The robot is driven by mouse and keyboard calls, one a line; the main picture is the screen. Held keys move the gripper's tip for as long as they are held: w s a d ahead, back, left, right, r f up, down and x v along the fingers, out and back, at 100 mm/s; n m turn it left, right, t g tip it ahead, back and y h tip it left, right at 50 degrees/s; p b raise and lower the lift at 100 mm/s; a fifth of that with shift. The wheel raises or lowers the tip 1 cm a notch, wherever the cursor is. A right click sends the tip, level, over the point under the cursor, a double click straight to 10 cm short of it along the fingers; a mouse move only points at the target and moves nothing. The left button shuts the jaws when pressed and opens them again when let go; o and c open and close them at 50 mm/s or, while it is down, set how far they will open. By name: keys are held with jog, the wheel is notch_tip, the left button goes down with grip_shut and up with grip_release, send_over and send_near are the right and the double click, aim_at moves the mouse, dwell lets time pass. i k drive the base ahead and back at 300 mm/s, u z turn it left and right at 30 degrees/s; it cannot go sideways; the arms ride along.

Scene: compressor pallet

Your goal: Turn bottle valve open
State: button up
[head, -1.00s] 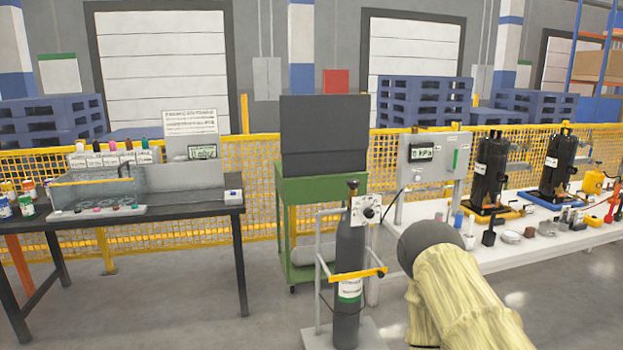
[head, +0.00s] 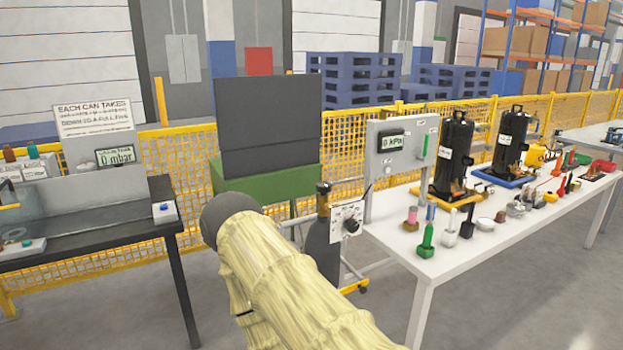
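The dark gas bottle (head: 322,251) stands upright in the lower middle of the head view, left of the white bench. Its narrow top (head: 323,190), where the valve sits, shows, but the valve is too small to make out. A white panel with a dark knob (head: 351,225) is beside the bottle's upper part. My arm, in a pale yellow sleeve with a dark rounded end, crosses in front and hides the bottle's lower part. My gripper's fingers are not visible.
The white bench (head: 420,265) at right carries a gauge box reading 0 kPa (head: 391,142), two black compressors (head: 453,150) and small parts. A dark table (head: 165,226) is at left and a green cabinet (head: 262,185) behind. Yellow fencing (head: 190,165) runs behind. Floor at front right is clear.

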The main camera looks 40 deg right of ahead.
aim_at(323, 188)
jog(key=z, duration=0.6)
jog(key=i, duration=0.95)
jog(key=z, duration=0.8)
